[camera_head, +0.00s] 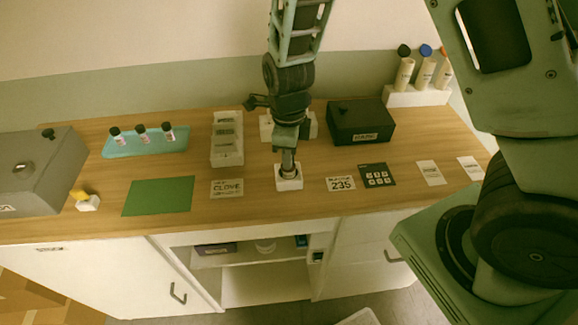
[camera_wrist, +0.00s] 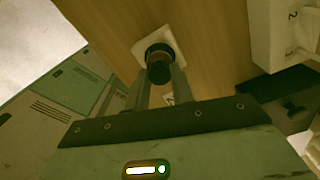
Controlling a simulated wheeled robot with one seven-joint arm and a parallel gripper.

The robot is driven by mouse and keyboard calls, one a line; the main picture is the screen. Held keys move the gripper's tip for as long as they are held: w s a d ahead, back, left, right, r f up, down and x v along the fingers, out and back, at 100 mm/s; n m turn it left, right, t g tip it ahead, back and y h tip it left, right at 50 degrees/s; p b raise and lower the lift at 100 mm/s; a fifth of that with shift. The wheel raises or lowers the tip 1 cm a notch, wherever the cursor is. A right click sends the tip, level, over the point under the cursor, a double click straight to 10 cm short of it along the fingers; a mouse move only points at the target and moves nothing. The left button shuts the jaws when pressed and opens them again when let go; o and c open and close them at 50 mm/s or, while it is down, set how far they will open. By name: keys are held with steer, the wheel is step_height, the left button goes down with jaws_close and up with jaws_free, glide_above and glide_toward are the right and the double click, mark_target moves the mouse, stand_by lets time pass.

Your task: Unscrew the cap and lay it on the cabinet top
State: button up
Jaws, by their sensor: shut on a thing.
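My gripper (camera_head: 288,166) points down over a small white holder (camera_head: 290,184) near the front middle of the wooden cabinet top (camera_head: 258,180). In the wrist view, the two fingers of my gripper (camera_wrist: 161,76) are closed on a round black cap (camera_wrist: 159,71). The white holder also shows in the wrist view (camera_wrist: 176,42), just beyond the cap. A dark round shape sits in the holder behind the cap. The bottle body is mostly hidden, and I cannot tell whether the cap is still on its thread.
A CLOVE card (camera_head: 227,188) and green mat (camera_head: 158,196) lie left. A white rack (camera_head: 227,152) and black box (camera_head: 361,122) stand behind. A 235 card (camera_head: 341,184) and dark keypad card (camera_head: 377,175) lie right. Bare wood separates them.

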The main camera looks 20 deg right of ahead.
steer(key=n, duration=1.4)
steer(key=shift+n, duration=0.4)
steer(key=n, duration=0.3)
steer(key=shift+n, duration=0.3)
steer(key=o, duration=0.9)
